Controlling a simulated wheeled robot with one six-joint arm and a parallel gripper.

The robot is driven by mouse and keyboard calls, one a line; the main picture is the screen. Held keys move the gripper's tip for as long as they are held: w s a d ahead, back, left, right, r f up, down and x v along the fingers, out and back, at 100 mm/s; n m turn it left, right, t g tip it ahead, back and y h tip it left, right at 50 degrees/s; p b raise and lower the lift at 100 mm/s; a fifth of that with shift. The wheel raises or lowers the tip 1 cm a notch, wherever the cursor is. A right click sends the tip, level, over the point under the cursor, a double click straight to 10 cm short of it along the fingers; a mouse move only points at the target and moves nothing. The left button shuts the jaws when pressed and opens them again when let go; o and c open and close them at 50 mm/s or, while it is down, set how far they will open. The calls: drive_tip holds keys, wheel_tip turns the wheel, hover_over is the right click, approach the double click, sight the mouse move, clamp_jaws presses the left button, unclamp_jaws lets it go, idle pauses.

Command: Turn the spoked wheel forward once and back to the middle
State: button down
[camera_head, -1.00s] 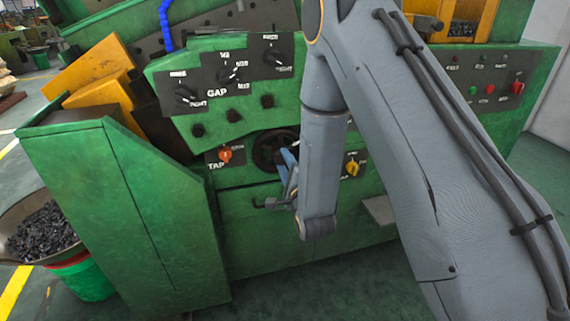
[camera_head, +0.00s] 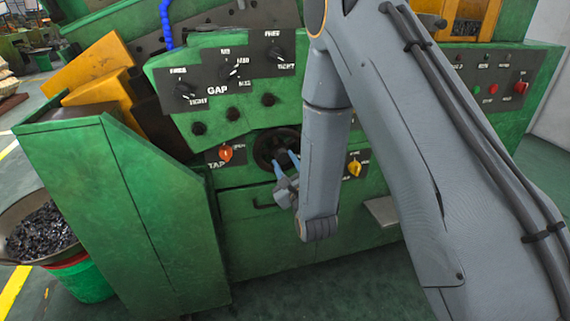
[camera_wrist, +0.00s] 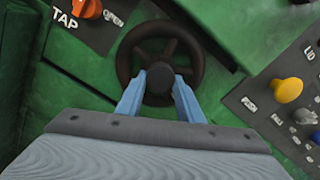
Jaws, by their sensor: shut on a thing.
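The spoked wheel (camera_head: 264,148) is small and dark. It sits on the green machine front between the orange TAP knob and the yellow knob, and my arm hides part of its right side. It fills the upper middle of the wrist view (camera_wrist: 160,48), where its round rim, spokes and dark hub show. My gripper (camera_wrist: 159,80) reaches over the lower rim, with one blue finger on each side of the hub. It is shut on the wheel's middle. In the head view my gripper (camera_head: 284,162) points up and left into the wheel.
The orange TAP knob (camera_head: 225,153) is left of the wheel and the yellow knob (camera_head: 354,169) right of it. Several black GAP knobs (camera_head: 229,71) are above. A green cabinet (camera_head: 122,215) juts out at left.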

drive_tip(key=shift+f+m, duration=0.1)
drive_tip(key=shift+m, duration=0.4)
drive_tip(key=c, duration=1.2)
unclamp_jaws()
drive_tip(key=shift+s, duration=0.1)
drive_tip(key=shift+b+v, duration=0.55)
drive_tip(key=shift+v, duration=3.3)
